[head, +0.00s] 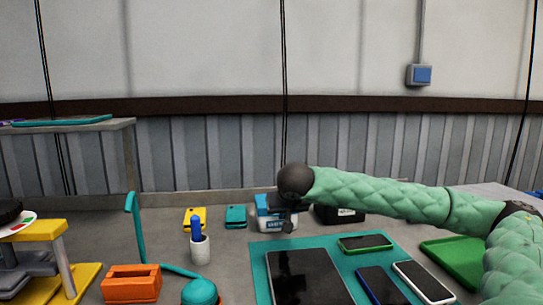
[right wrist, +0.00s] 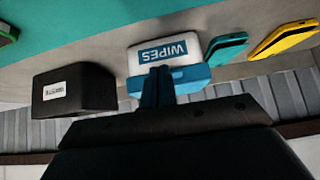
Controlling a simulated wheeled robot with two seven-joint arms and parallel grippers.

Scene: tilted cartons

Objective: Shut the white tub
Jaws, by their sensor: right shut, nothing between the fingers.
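The white tub (head: 266,224) stands at the back of the table, a small white box with a blue "WIPES" label and a blue lid (head: 262,203). In the right wrist view the tub (right wrist: 140,62) appears upside down, with its blue lid (right wrist: 193,78) at the lower edge. My right gripper (head: 288,226) is shut and empty, and partly covers the tub in the head view. In the right wrist view its fingers (right wrist: 157,84) overlap the lid. I cannot tell whether they touch it or how far the lid stands open. My left gripper is out of view.
A black box (right wrist: 74,91) stands beside the tub; teal (head: 236,216) and yellow (head: 194,217) cases lie on the other side. A white cup (head: 200,250) and orange holder (head: 131,284) are front left. A teal mat (head: 258,262) holds a tablet (head: 305,278) and phones.

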